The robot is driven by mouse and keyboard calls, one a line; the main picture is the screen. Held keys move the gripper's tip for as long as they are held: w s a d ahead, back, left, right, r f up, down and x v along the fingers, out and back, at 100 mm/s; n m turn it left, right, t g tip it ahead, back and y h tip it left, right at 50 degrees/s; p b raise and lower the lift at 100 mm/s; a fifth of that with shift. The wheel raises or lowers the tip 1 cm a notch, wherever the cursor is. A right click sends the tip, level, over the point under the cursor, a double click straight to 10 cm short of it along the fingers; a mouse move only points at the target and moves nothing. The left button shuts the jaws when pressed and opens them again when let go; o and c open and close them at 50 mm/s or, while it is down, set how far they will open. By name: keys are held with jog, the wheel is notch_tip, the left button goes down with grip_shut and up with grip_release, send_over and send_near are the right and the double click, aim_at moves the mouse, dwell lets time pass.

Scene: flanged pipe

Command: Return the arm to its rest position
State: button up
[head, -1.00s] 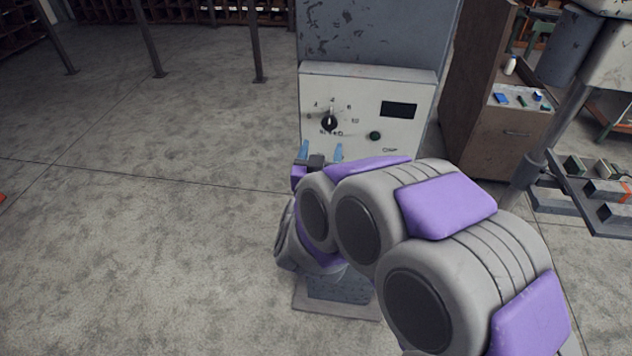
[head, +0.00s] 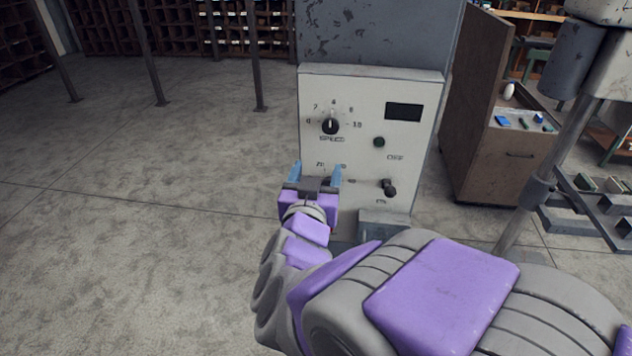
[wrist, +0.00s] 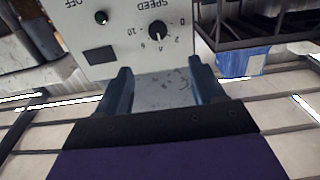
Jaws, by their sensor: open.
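My gripper (head: 315,174) is in front of the lower part of a white control panel (head: 350,95) in the head view. Its two blue fingers are apart with nothing between them. The wrist view shows the same open fingers (wrist: 163,88) and the panel (wrist: 120,48) upside down, with the speed knob (wrist: 157,30) beyond the fingertips. My arm is folded across the lower right of the head view and hides the machine's base. I cannot tell the exact gap between the fingers and the panel.
The panel carries a speed knob (head: 330,126), a green button (head: 379,142) and a lower switch (head: 389,188). A brown cabinet (head: 490,130) and a drill-like machine stand on the right. The floor (head: 130,220) on the left is clear, with thin posts behind.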

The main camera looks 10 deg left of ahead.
dwell(0.5)
jog(key=s+d+f+n+g+y+b, duration=0.1)
jog(key=s+d+f+n+g+y, duration=0.3)
jog(key=s+f+g, duration=0.75)
jog(key=s+d+f+m+g+h, duration=0.1)
jog(key=s+d+g, duration=0.3)
jog(key=s+d, duration=0.4)
jog(key=s+d+f+m+g+h+b, duration=0.1)
jog(key=s+d+f+g, duration=0.3)
jog(key=s+d, duration=0.4)
jog(key=s+m+h, duration=0.1)
jog(key=s, duration=0.4)
jog(key=shift+d+m, duration=0.2)
jog(key=shift+m, duration=0.1)
